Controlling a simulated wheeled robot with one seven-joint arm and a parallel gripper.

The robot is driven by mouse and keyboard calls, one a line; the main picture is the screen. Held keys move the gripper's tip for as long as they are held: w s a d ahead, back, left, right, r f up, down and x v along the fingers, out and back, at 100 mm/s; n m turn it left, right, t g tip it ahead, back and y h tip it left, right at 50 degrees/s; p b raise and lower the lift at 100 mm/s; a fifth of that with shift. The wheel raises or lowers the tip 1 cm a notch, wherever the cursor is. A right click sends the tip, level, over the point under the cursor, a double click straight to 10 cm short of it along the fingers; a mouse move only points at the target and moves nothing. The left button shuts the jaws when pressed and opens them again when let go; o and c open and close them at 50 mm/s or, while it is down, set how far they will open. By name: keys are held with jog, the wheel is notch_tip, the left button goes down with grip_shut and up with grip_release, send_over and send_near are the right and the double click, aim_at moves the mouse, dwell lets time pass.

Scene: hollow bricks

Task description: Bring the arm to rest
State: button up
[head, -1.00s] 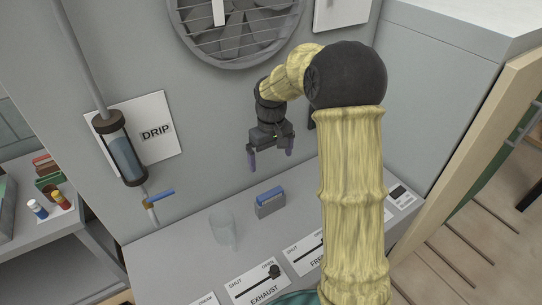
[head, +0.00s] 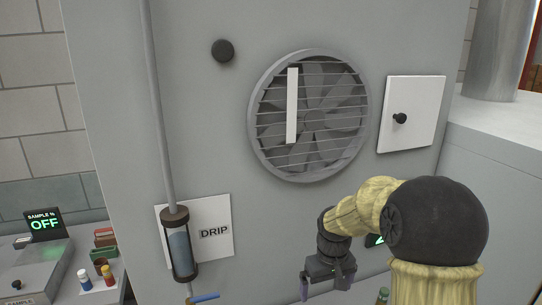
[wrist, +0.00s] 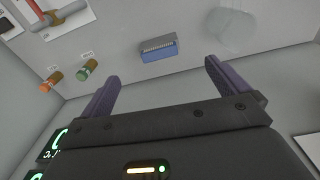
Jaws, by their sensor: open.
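My arm reaches up in yellow sleeving and bends over at a black joint, with my gripper (head: 328,288) hanging at its end near the bottom of the head view. Its two purple fingers are apart. In the wrist view my gripper (wrist: 162,72) is open, with nothing between the fingers. Beyond the fingertips is a grey block with a blue face (wrist: 159,52), apart from them. My gripper hangs in front of the grey wall, below the fan.
A round fan (head: 308,115) with a white strip is on the wall. A white panel with a black knob (head: 400,118) is right of it. The drip cylinder (head: 180,250) is at left. The wrist view shows a clear glass (wrist: 232,32) and orange (wrist: 50,82) and green (wrist: 87,70) capped pieces.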

jog(key=s+m+t, duration=0.2)
jog(key=s, duration=1.4)
jog(key=shift+d+f+m, duration=0.15)
jog(key=shift+f+m, duration=0.15)
jog(key=shift+m, duration=0.1)
jog(key=shift+w, duration=0.1)
